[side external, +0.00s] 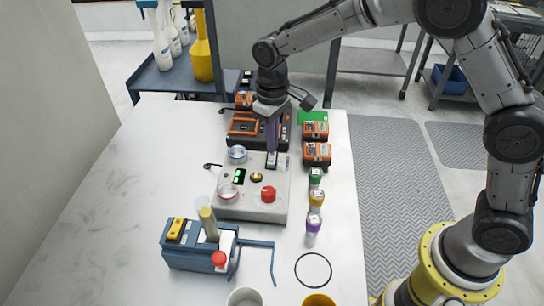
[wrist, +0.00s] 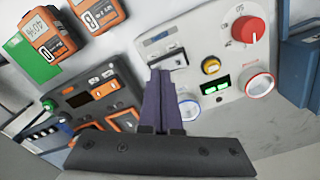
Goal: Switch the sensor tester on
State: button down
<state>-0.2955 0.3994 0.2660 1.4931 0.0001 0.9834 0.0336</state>
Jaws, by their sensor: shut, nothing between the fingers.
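A light grey panel box (side external: 252,205), which I take to be the sensor tester, sits on the white table. It has a red knob (side external: 268,194), a yellow button (side external: 257,177), a lit green display (side external: 240,176) and two round ringed wells. A black-and-white switch (wrist: 170,58) is at its far edge; its exact position is hard to tell. My gripper (side external: 272,150) is shut and empty, pointing down at this switch. In the wrist view, its purple fingertips (wrist: 160,76) are right beside the switch and partly cover it; I cannot tell whether they touch.
A black-and-orange device (side external: 243,128) stands just behind the panel box. Orange meters (side external: 316,153) and several coloured-lid vials (side external: 316,199) line the right. A blue device (side external: 190,254) holding a tube stands in front. The table's left side is clear.

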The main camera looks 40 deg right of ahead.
notch_tip(320, 180, up, 6)
jog(key=shift+f, duration=0.1)
dwell(0.6)
jog(key=shift+d, duration=0.1)
notch_tip(320, 180, up, 10)
jog(key=m+t, duration=0.1)
jog(key=t, duration=0.1)
send_over(278, 154)
jog(key=s+d, duration=0.4)
jog(key=s+d+r+m+t, duration=0.15)
jog(key=s+d+r, duration=0.3)
jog(key=s, duration=0.45)
jog(key=s+d+f+t, duration=0.1)
jog(key=s+f, duration=0.2)
jog(key=s, duration=0.4)
jog(key=s+d+f+t, duration=0.1)
jog(key=s+f, duration=0.3)
jog(key=s, duration=0.4)
jog(key=shift+d, duration=0.65)
